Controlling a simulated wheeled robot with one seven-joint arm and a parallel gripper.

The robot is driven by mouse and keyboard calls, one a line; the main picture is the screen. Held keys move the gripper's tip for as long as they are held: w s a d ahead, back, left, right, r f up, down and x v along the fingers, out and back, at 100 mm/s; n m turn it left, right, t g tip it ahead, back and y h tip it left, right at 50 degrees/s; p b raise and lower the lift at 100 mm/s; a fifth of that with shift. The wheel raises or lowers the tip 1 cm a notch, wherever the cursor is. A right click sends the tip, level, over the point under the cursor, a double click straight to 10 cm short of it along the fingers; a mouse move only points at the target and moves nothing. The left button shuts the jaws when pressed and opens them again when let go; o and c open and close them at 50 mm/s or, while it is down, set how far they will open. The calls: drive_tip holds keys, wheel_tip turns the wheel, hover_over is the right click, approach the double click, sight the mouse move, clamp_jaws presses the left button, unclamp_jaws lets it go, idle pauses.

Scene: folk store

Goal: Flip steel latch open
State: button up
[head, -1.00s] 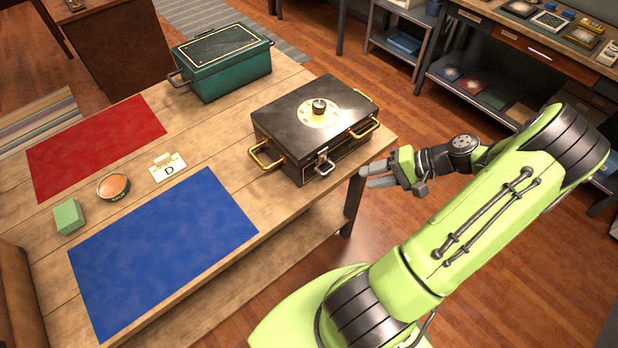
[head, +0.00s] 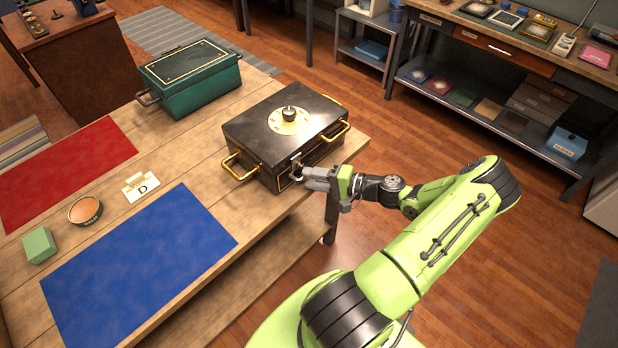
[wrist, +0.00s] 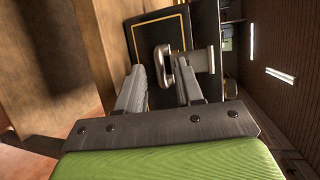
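The steel latch (head: 297,164) is on the front face of the black box (head: 250,134) with gold trim and a round dial on its lid. The lid is shut. My gripper (head: 306,176) is right at the latch, partly covering it. In the wrist view my gripper (wrist: 163,82) has its two fingers apart, pointing at the box front. The latch's metal loop (wrist: 182,72) shows just beyond and between the fingertips, closer to the right finger. I cannot tell whether that finger touches it.
A green metal box (head: 191,78) stands behind on the wooden table (head: 165,165). A red mat (head: 68,172), a blue mat (head: 140,265), a tin (head: 85,211), a green block (head: 39,245) and a D card (head: 141,187) lie at left.

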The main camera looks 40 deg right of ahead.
drive_tip(key=shift+x, duration=0.8)
drive_tip(key=shift+c, duration=0.4)
clamp_jaws()
